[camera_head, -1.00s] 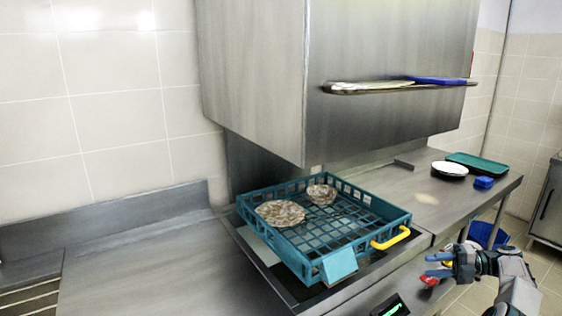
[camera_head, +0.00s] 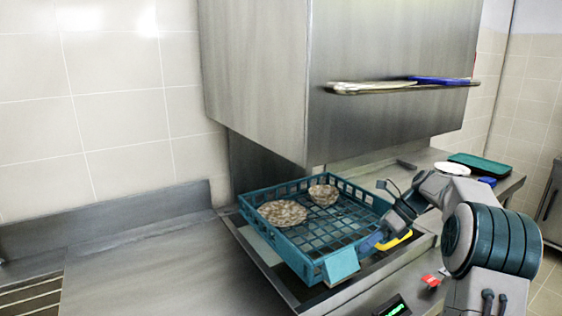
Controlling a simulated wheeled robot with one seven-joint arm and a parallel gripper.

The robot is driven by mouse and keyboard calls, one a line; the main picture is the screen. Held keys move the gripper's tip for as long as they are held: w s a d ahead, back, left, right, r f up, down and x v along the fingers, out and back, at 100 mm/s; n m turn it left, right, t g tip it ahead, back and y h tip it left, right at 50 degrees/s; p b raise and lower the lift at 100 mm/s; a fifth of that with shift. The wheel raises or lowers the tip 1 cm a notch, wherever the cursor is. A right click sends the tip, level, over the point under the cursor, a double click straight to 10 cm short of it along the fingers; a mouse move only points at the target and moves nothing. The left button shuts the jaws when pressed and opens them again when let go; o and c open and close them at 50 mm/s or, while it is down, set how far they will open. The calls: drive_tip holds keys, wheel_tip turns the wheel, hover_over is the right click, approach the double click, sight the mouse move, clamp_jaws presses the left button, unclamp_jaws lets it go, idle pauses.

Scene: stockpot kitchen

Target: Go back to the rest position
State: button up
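My gripper (camera_head: 372,242) is at the front right side of the teal dish rack, close to its yellow handle (camera_head: 394,241). I cannot tell whether it touches the handle or whether its fingers are open or shut. My arm reaches in from the lower right and hides part of the rack's right side. The teal rack (camera_head: 290,254) sits on the dishwasher's bed under the raised steel hood. A brownish patterned plate (camera_head: 282,212) and a similar bowl (camera_head: 323,195) lie in the rack.
The steel hood (camera_head: 390,125) with its long handle bar (camera_head: 400,86) hangs above the rack. A steel counter (camera_head: 150,270) at the left is clear. At the back right are a white plate (camera_head: 452,168) and a green tray (camera_head: 480,165).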

drive_tip(key=s+a+r+n+t+h, duration=0.1)
drive_tip(key=s+a+n+h, duration=0.25)
drive_tip(key=s+n, duration=0.6)
drive_tip(key=s+a+r+n+h, duration=0.1)
drive_tip(key=s+a+n+h, duration=0.35)
drive_tip(key=s, duration=0.75)
drive_tip(key=s+f+n+t, duration=0.2)
drive_tip(key=s+f+n, duration=0.1)
drive_tip(key=s+n, duration=0.6)
drive_tip(key=shift+s+f+n, duration=0.2)
drive_tip(key=shift+s+n, duration=0.15)
drive_tip(key=shift+n, duration=0.35)
